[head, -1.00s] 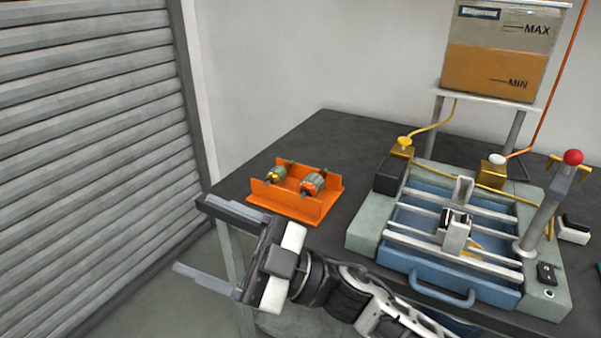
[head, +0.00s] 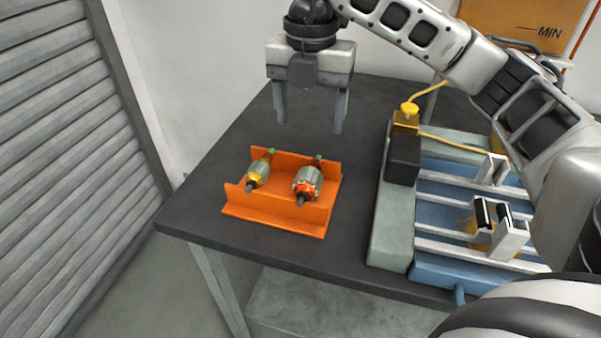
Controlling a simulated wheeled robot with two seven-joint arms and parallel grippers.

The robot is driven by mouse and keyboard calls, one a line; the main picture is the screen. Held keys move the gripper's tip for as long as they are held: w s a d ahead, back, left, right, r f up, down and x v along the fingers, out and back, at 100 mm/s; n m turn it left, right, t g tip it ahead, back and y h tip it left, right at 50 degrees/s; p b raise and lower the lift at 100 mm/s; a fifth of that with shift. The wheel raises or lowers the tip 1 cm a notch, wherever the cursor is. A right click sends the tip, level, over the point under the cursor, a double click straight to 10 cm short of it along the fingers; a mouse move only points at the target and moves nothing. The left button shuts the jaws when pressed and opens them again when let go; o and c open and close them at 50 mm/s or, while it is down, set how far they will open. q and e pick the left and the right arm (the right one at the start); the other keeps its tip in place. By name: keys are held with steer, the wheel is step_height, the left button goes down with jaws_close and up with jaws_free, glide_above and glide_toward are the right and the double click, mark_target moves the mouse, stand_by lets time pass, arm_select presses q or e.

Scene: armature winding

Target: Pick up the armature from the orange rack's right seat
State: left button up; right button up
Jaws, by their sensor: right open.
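The orange rack (head: 275,213) stands on the dark table near its left part. In its right seat lies an armature (head: 308,183) with a grey core and a red-orange winding end. In its left seat lies another armature (head: 259,172) with a yellow winding end. My right gripper (head: 309,125) points down with its two fingers wide apart and nothing between them. It is above and behind the rack in the picture, apart from both armatures. My left gripper is not in view.
A blue and grey machine (head: 395,225) with white rails stands right of the rack. A black block with a brass fitting and yellow cap (head: 409,107) sits at its back left corner. The dark table (head: 215,195) is bare around the rack. A grey shutter (head: 70,150) is at the left.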

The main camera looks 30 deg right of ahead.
mark_target(309, 171)
steer(key=f, duration=0.3)
steer(key=f+b, duration=0.1)
steer(key=f, duration=0.3)
steer(key=shift+s+f, duration=0.2)
steer(key=shift+f, duration=2.85)
steer(key=c, duration=1.3)
steer(key=shift+r, duration=0.1)
